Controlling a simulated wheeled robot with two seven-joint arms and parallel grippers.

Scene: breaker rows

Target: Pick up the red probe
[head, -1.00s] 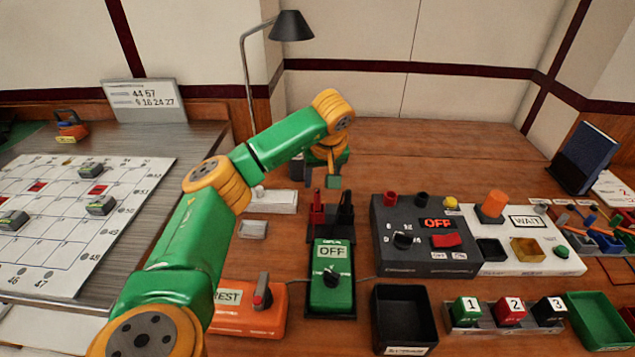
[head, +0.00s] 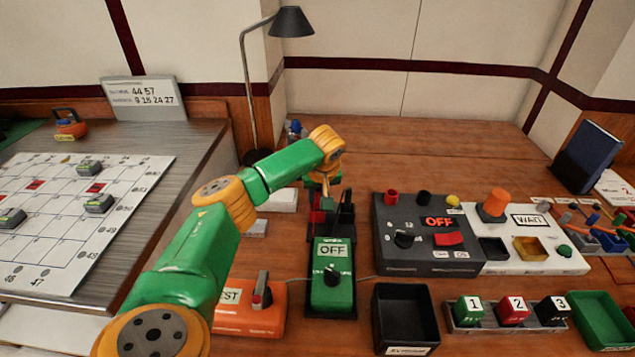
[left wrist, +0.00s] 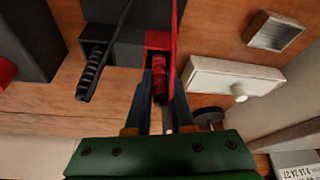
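The red probe (head: 316,217) stands in a dark holder (head: 322,233) behind the green meter (head: 332,277), with the black probe (head: 347,210) to its right. My left gripper (head: 325,188) is above the holder, pointing down at the red probe. In the left wrist view the ribbed red probe (left wrist: 159,75) shows at the fingertips, in line with the gap between the fingers (left wrist: 161,95). The fingers are apart; I cannot tell whether they touch it. The black probe (left wrist: 90,72) lies clear of them. My right gripper is not in view.
A white box (head: 283,200) and a small grey block (head: 256,228) lie left of the holder. The dark OFF panel (head: 410,262) stands to the right. An orange box (head: 235,318) and a black tray (head: 405,318) are nearer. The wooden table behind is mostly clear.

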